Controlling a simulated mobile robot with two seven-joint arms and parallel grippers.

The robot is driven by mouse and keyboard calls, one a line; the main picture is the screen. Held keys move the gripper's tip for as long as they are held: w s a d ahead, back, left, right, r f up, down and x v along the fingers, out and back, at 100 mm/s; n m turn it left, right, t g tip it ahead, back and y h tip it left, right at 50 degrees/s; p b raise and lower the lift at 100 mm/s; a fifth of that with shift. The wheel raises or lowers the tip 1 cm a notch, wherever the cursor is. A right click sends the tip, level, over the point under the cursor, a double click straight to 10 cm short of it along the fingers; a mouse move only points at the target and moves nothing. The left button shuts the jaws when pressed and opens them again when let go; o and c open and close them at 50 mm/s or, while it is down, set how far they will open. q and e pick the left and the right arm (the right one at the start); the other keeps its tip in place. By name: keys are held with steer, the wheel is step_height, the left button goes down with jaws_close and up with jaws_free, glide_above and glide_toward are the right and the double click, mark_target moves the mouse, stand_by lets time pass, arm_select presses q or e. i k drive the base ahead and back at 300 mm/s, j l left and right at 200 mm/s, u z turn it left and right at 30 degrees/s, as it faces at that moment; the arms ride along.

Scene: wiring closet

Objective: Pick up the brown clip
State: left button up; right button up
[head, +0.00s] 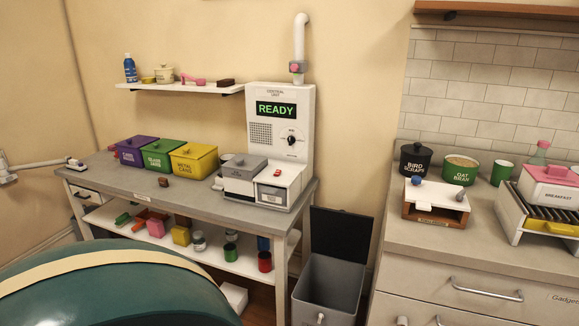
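A small brown block-like piece, which looks like the brown clip (164,182), lies on the grey worktop near its front edge. It is in front of the green and yellow bins and left of the grey and white machine. A thin white arm comes in from the left edge. Its small white and dark end, apparently my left gripper (75,163), is over the worktop's left end, well left of the brown piece and apart from it. It is too small to tell open from shut. My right gripper is not in view.
Purple (137,149), green (162,153) and yellow (194,157) bins stand behind the brown piece. The grey and white machine (242,178) is to its right. A large dark green rounded shape (110,295) fills the lower left. An open grey bin (328,285) stands right of the worktop.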

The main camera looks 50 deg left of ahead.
mark_target(163, 182)
steer(key=u, duration=2.5)
steer(key=i+z, duration=0.1)
steer(key=z, duration=0.25)
steer(key=j+z, duration=0.1)
steer(key=z, duration=0.2)
steer(key=i+j+z, duration=0.1)
steer(key=z, duration=0.25)
steer(key=i+j+z, duration=0.4)
steer(key=j, duration=0.25)
steer(key=j+z, duration=0.2)
steer(key=i+j+z, duration=0.1)
steer(key=j, duration=0.3)
steer(key=i+j, duration=0.15)
steer(key=j, duration=0.25)
steer(key=i+j+z, duration=0.15)
steer(key=j, duration=0.2)
steer(key=i+j, duration=0.1)
steer(key=j, duration=0.4)
steer(key=i+j, duration=0.1)
steer(key=j, duration=0.45)
steer(key=i+j, duration=0.1)
steer(key=j, duration=0.9)
steer(key=i+z, duration=0.05)
steer(key=i, duration=0.05)
